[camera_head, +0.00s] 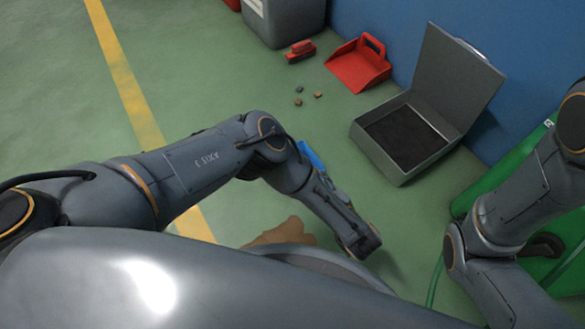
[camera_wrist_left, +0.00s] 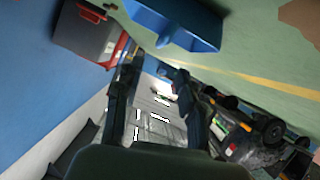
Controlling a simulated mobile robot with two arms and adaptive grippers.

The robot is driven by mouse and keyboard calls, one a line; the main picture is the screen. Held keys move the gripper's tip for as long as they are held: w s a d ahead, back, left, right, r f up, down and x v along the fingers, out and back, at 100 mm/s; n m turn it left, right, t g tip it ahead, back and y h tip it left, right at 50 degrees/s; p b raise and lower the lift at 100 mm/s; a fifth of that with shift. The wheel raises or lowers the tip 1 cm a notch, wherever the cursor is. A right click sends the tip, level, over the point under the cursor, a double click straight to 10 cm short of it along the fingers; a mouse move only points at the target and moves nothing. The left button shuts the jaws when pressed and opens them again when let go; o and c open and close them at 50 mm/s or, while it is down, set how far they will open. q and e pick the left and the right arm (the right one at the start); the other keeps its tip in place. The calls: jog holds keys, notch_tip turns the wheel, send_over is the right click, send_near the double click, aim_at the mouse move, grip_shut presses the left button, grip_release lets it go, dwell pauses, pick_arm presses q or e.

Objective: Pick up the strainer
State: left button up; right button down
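I cannot make out a strainer for certain in either view. A blue object (camera_head: 312,158) shows partly behind my left arm in the head view. A blue, tray-like object (camera_wrist_left: 178,24) is at the top of the left wrist view, beyond the fingers and apart from them. My left gripper (camera_wrist_left: 154,85) has its two dark fingers spread with nothing between them. In the head view its fingers are not clearly seen at the end of the left arm. My right arm enters at the right, but its gripper is out of sight.
An open grey case (camera_head: 402,172) stands by the blue wall. A red dustpan (camera_head: 358,68), a red brush (camera_head: 300,51) and small brown bits (camera_head: 298,101) lie on the green floor. A grey bin (camera_head: 285,20) stands behind. A brown patch (camera_head: 283,232) shows beneath my arm.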

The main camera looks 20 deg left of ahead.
pick_arm(q)
jog(key=b+x, duration=0.2)
jog(key=x, duration=0.4)
jog(key=shift+s+d+f, duration=0.1)
jog(key=b+x, duration=0.4)
jog(key=b, duration=0.1)
jog(key=shift+w+f, duration=0.2)
jog(key=shift+f, duration=0.3)
jog(key=shift+w, duration=0.15)
jog(key=shift+r, duration=0.1)
grip_shut()
